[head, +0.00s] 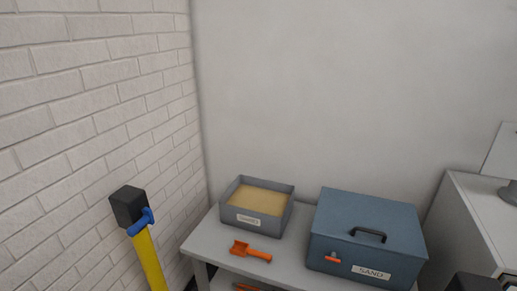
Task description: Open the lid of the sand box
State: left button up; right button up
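The sand box (340,244) is a blue-grey box with a "SAND" label, standing on the right part of a light grey table. Its lid (366,213) is shut and lies flat on top. A black handle (368,235) sits on the lid near the front edge. A small orange part, perhaps a latch (332,258), is on the front face, left of the label. I cannot make out either gripper in the head view, and nothing is seen touching the box.
An open grey tray (254,221) of sand-coloured material stands left of the box. An orange scoop (250,251) lies in front of it on the table (205,247). A yellow post (149,262) with a black top stands left. A grey cabinet (462,232) stands right.

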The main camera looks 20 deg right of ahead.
aim_at(380, 224)
jog(key=z, duration=1.4)
jog(key=k, duration=0.5)
jog(key=u, duration=0.9)
jog(key=i, duration=0.8)
jog(key=z, duration=1.1)
